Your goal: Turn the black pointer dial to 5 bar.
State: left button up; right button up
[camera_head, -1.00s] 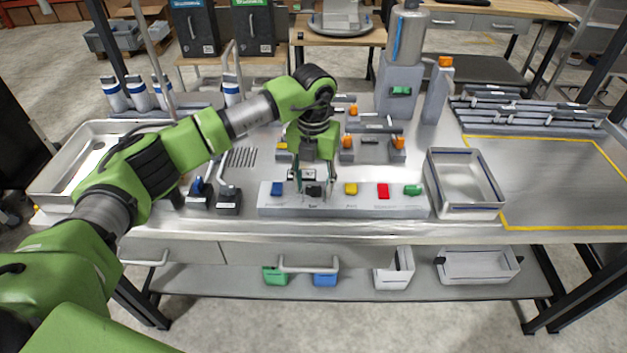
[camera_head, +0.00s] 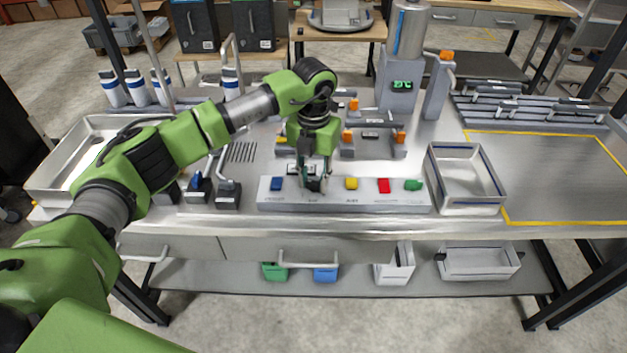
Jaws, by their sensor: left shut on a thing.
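The black pointer dial (camera_head: 314,184) is on the grey control panel (camera_head: 333,205), between a blue knob (camera_head: 277,184) and a yellow knob (camera_head: 351,184). My left gripper (camera_head: 313,188) points down over the panel and is shut on the black dial, which its fingers partly hide. The dial's pointer and scale marks are too small to read. A green display (camera_head: 402,85) glows on the grey dispenser block at the back; its digits are too small to read for certain. My right gripper is not in view.
A red knob (camera_head: 384,186) and a green knob (camera_head: 413,185) sit further right on the panel. A metal tray (camera_head: 464,207) stands right of it, small levers (camera_head: 228,194) left. Orange-handled valves (camera_head: 400,137) stand behind. The yellow-outlined area at right is clear.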

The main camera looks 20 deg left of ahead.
pick_arm(q)
jog(key=shift+f+m+b, duration=0.15)
jog(key=shift+m+b, duration=0.95)
jog(key=shift+m, duration=0.1)
jog(key=m+b, duration=0.2)
jog(key=m, duration=0.1)
jog(key=shift+m, duration=0.3)
jog(key=m+b, duration=0.2)
jog(key=m, duration=0.1)
jog(key=shift+m, duration=0.3)
jog(key=m+b, duration=0.2)
jog(key=m, duration=0.1)
jog(key=shift+w+m, duration=0.1)
jog(key=shift+m, duration=0.2)
jog(key=m+b, duration=0.1)
jog(key=m, duration=0.2)
jog(key=shift+m, duration=0.3)
jog(key=m, duration=0.3)
jog(key=shift+r+m+b, duration=0.2)
jog(key=shift+m+b, duration=0.1)
jog(key=m, duration=0.4)
jog(key=shift+m, duration=2.1)
